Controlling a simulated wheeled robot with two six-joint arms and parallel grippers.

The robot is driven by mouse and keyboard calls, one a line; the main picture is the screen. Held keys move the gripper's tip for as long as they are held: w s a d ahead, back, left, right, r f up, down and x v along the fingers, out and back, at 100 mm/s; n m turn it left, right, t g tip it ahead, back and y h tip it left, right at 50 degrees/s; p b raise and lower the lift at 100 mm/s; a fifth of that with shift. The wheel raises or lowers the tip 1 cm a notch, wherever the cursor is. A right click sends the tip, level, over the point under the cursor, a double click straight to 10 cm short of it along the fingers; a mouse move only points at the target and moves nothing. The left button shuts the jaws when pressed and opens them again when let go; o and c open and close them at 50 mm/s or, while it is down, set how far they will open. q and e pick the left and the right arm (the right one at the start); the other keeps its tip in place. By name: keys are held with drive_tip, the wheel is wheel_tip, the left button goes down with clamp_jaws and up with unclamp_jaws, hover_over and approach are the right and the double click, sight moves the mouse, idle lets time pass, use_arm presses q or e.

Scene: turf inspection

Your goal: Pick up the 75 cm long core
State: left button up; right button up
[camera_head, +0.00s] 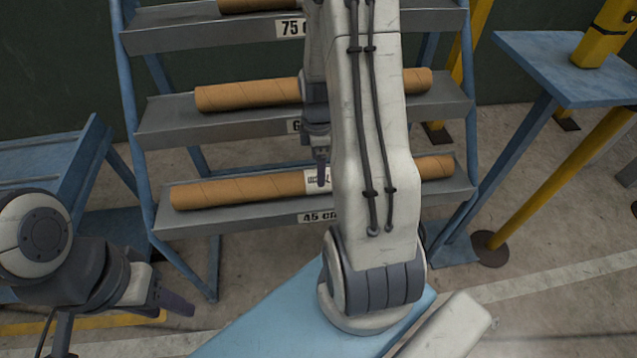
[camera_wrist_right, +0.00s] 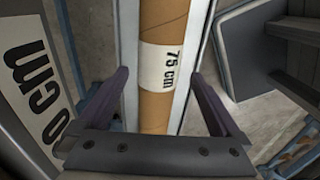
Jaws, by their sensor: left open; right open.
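A long brown cardboard core (camera_head: 235,191) lies along the lowest rack shelf. Its white band reads "75 cm" in the right wrist view (camera_wrist_right: 160,68), although the shelf tag (camera_head: 318,217) below reads 45 cm. My right gripper (camera_head: 321,168) is at this core near its band, partly hidden by my own arm. In the right wrist view its open fingers appear on either side of the core, with gaps; I cannot tell how deep they reach. My left gripper (camera_head: 168,298) is open and empty at the lower left, well away from the rack.
Another core (camera_head: 245,95) lies on the middle shelf, and one (camera_head: 255,4) shows at the top edge above the "75 c" tag (camera_head: 290,28). Blue tables stand left (camera_head: 45,160) and right (camera_head: 570,65). A light blue surface (camera_head: 270,320) lies in front.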

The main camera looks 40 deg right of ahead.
wheel_tip(320, 180, down, 7)
drive_tip(key=shift+r+b, duration=0.15)
drive_tip(key=shift+b, duration=0.45)
drive_tip(key=shift+c, duration=0.3)
clamp_jaws()
